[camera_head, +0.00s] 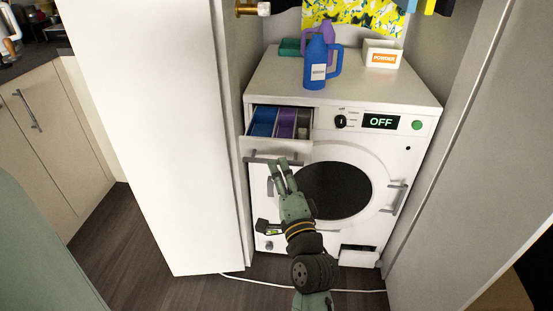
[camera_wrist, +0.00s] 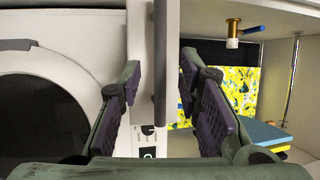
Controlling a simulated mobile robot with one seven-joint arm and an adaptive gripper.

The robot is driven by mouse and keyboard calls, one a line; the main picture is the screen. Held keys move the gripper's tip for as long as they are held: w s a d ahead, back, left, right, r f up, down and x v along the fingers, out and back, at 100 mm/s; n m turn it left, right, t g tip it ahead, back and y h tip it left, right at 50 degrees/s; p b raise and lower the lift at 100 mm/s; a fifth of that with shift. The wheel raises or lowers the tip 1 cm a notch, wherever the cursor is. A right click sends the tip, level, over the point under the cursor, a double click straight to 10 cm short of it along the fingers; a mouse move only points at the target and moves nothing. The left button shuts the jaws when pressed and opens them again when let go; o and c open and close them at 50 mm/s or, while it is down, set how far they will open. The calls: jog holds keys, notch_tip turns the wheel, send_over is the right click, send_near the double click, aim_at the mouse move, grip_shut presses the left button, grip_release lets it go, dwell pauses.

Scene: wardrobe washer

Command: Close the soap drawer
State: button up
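The soap drawer (camera_head: 276,147) at the washer's upper left is pulled out. Its blue, purple and grey compartments show from above in the head view. A grey bar handle (camera_head: 262,158) runs across its white front; the bar also shows upright in the wrist view (camera_wrist: 160,60). My gripper (camera_head: 283,169) is at the drawer front, by the right part of the handle. In the wrist view my gripper (camera_wrist: 160,72) is open, with the bar seen between its two fingers. Whether either finger touches the bar cannot be told. The washer (camera_head: 420,140) stands in the cabinet.
A blue jug (camera_head: 316,70), a purple jug (camera_head: 327,40) and a powder box (camera_head: 382,55) stand on the washer. The round door (camera_head: 335,190) is below the drawer, with a handle (camera_head: 398,198) at its right. A white panel (camera_head: 150,130) stands close on the left.

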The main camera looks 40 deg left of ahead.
jog(key=shift+p+x, duration=0.3)
jog(key=shift+x, duration=1.9)
jog(key=shift+c, duration=0.2)
grip_shut()
